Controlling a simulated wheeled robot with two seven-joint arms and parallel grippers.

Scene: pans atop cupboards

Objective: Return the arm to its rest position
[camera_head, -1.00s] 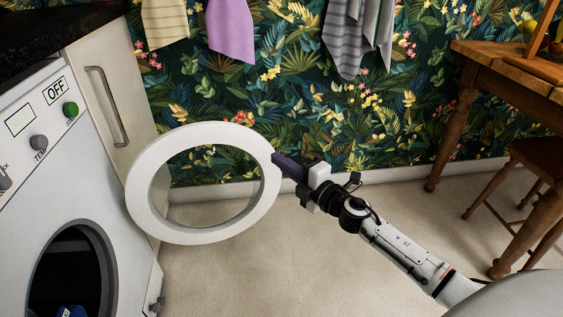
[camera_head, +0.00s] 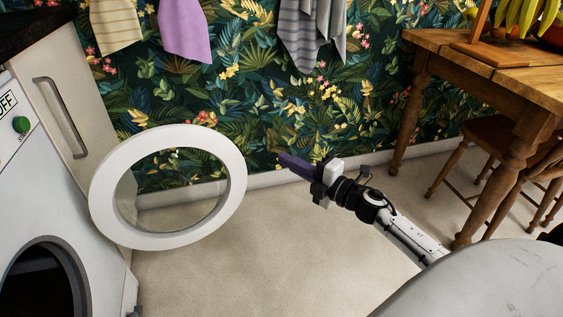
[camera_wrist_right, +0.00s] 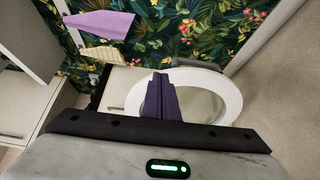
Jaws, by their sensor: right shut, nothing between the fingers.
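My right gripper (camera_head: 282,158) is shut and empty. It is held in the air to the right of the round white washing machine door (camera_head: 103,190), with a gap between them in the head view. The door stands open with its glass middle showing. In the right wrist view the shut purple fingers (camera_wrist_right: 161,98) overlap the door ring (camera_wrist_right: 232,92) in the picture. My left gripper is not in view.
The white washing machine (camera_head: 85,240) stands at the left with its dark drum opening, beside a cupboard (camera_head: 90,85). A wooden table (camera_head: 480,50) and stool (camera_head: 500,135) stand at the right. Cloths (camera_head: 187,30) hang on the patterned wall. The floor (camera_head: 270,250) between is clear.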

